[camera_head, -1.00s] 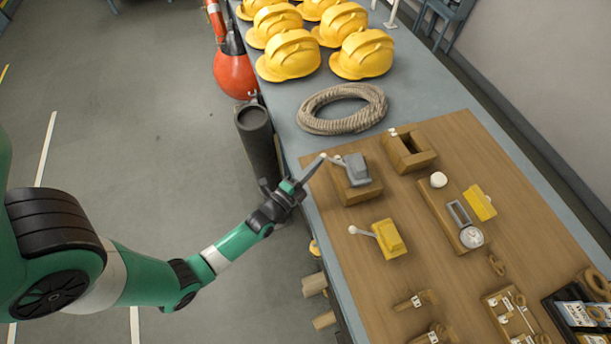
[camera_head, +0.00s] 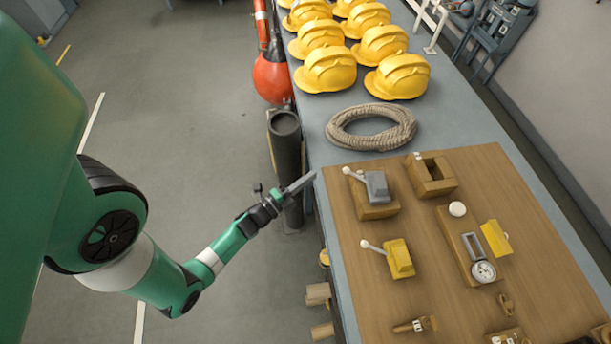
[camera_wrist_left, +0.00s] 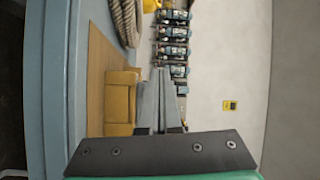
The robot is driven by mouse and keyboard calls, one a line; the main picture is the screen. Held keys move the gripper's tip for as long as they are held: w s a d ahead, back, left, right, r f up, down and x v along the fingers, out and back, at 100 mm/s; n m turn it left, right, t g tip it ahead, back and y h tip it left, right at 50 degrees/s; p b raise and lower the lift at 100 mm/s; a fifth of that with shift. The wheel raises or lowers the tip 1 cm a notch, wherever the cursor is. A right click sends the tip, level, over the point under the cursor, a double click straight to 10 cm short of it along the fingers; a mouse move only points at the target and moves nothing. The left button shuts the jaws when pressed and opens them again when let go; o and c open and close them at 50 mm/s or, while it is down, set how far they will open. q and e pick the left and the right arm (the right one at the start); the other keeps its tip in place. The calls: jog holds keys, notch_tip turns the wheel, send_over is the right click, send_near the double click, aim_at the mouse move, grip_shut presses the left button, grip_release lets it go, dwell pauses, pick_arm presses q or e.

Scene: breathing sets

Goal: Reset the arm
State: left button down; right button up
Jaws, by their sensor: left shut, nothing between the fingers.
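My left gripper (camera_head: 301,184) shows in the head view at the left edge of the table, beside the wooden board (camera_head: 345,222). Its fingers are together with nothing between them and point up and right. The left wrist view shows the same shut fingers (camera_wrist_left: 160,85) pointing ahead, past a yellow-brown block (camera_wrist_left: 120,103). In the head view my left arm, green with black joints, reaches in from the left over the floor. My right gripper is in neither view.
On the board are a grey lever unit (camera_head: 376,188), a yellow lever unit (camera_head: 399,258), a slotted wooden block (camera_head: 431,178) and a gauge (camera_head: 483,271). A coiled rope (camera_head: 370,127) and yellow helmets (camera_head: 327,70) lie behind. A dark cylinder (camera_head: 286,150) stands beside the table.

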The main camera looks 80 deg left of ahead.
pick_arm(q)
jog(key=shift+s+a+f, duration=0.1)
jog(key=shift+s+a, duration=0.1)
jog(key=shift+s, duration=0.25)
dwell(0.3)
